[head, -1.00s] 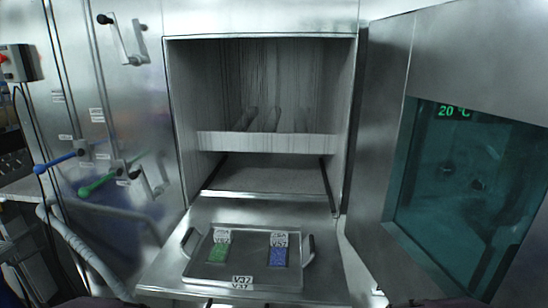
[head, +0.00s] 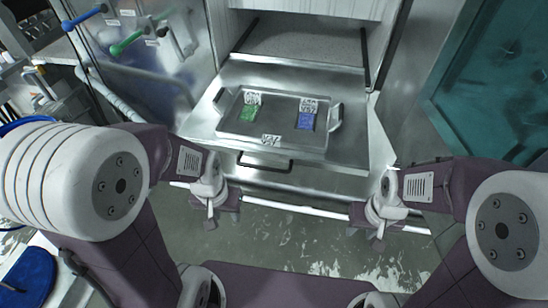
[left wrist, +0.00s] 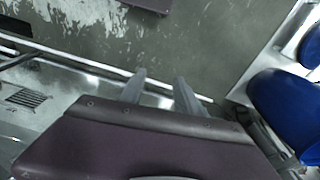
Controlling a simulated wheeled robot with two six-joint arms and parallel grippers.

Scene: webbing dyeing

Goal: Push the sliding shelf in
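The sliding shelf (head: 200,125) is a flat metal plate pulled out of the open steel chamber. A black bar handle (head: 265,163) is on its front edge. A metal tray (head: 232,133) with two side handles lies on the shelf. It holds a green piece (head: 249,113) and a blue piece (head: 305,121), each with a white printed tag. My left gripper (head: 223,219) is in front of the shelf, below and left of the handle, empty. Its two fingers show apart in the left wrist view (left wrist: 160,82). My right gripper (head: 365,238) is below and right of the handle, empty, its fingers apparently apart.
The chamber floor (head: 295,45) behind the shelf is clear, with dark rails at both sides. The open door with a teal window (head: 490,90) stands at the right. Blue (head: 85,18) and green (head: 128,42) levers and a white hose (head: 108,95) are at the left.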

